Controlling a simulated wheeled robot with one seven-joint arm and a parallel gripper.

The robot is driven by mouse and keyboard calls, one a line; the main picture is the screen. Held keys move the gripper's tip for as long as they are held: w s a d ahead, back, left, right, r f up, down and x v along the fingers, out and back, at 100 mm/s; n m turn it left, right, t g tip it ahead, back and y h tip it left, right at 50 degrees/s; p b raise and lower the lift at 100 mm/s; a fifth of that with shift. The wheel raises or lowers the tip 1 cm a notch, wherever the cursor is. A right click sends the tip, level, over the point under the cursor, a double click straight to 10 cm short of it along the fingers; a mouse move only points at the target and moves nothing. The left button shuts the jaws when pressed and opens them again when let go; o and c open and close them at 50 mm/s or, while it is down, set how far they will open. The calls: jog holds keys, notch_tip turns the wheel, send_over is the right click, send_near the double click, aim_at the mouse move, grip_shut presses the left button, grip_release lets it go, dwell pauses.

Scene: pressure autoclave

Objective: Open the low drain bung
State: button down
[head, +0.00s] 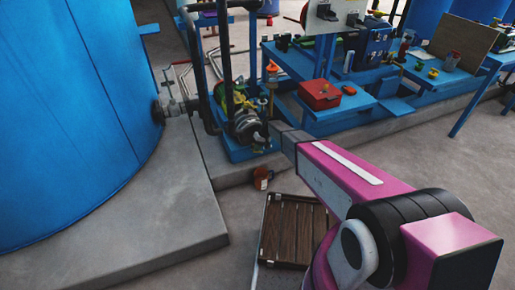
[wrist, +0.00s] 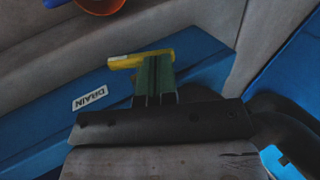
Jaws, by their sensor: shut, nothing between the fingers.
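A yellow handle (wrist: 127,61), which looks like the drain bung's, shows in the wrist view against a blue base (wrist: 60,120). A white label (wrist: 90,98) reading DRAIN, upside down, is on that base to its lower left. My gripper (wrist: 156,66) is shut and empty, with its green fingers together. The fingertips overlap the right part of the yellow handle; I cannot tell whether they touch it. The rest of the bung is hidden behind the fingers. In the head view my arm reaches to the pump assembly (head: 243,120), and the bung cannot be made out.
An orange-brown cup (head: 262,178) stands on the floor below the pump; its rim shows in the wrist view (wrist: 100,4). A large blue tank (head: 70,120) stands on a concrete plinth at left. A blue bench (head: 350,105) holds a red box (head: 319,95).

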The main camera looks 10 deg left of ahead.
jog(key=shift+s+a+f+h, duration=0.25)
jog(key=shift+a+f+h, duration=0.15)
jog(key=shift+f+h, duration=0.1)
jog(key=shift+d+t, duration=0.1)
jog(key=shift+t, duration=0.2)
